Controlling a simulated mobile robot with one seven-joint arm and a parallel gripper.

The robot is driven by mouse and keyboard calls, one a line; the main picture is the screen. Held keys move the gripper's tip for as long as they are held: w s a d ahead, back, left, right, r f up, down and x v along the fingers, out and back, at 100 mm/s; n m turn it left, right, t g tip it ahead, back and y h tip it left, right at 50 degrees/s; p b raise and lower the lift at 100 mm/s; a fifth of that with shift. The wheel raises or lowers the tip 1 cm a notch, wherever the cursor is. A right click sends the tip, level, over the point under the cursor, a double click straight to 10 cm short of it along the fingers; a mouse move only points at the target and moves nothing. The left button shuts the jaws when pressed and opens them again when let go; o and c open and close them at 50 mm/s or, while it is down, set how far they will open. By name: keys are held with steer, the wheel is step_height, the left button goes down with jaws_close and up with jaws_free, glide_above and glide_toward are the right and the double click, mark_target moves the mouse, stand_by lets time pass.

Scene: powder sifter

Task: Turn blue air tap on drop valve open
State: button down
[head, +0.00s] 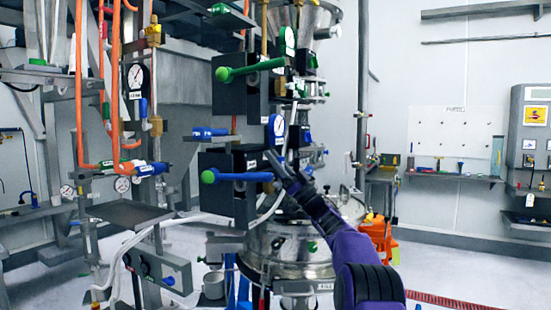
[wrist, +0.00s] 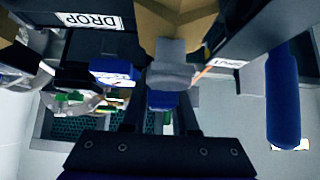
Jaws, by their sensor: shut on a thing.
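In the wrist view the blue air tap (wrist: 163,99) sits below a grey fitting on a brass body (wrist: 178,28), close to a white DROP label (wrist: 88,20). My gripper (wrist: 160,86) has a dark finger on each side of the tap and is shut on it. In the head view my gripper (head: 280,168) reaches in from the lower right, beside the dark drop valve box (head: 228,160) with its blue lever (head: 238,177). The tap itself is hidden there by my gripper and nearby parts.
A blue-rimmed gauge (head: 278,130) sits just above my gripper. A green lever (head: 245,71) is higher up. A blue cylinder (wrist: 283,100) hangs at the right of the wrist view. White hoses (head: 262,212) run below. Open floor lies to the right.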

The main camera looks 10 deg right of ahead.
steer(key=shift+r, duration=0.1)
steer(key=c, duration=0.7)
jaws_free()
steer(key=b+v, duration=0.2)
steer(key=v, duration=1.5)
steer(key=shift+s+f, duration=0.15)
steer(key=shift+f, duration=0.1)
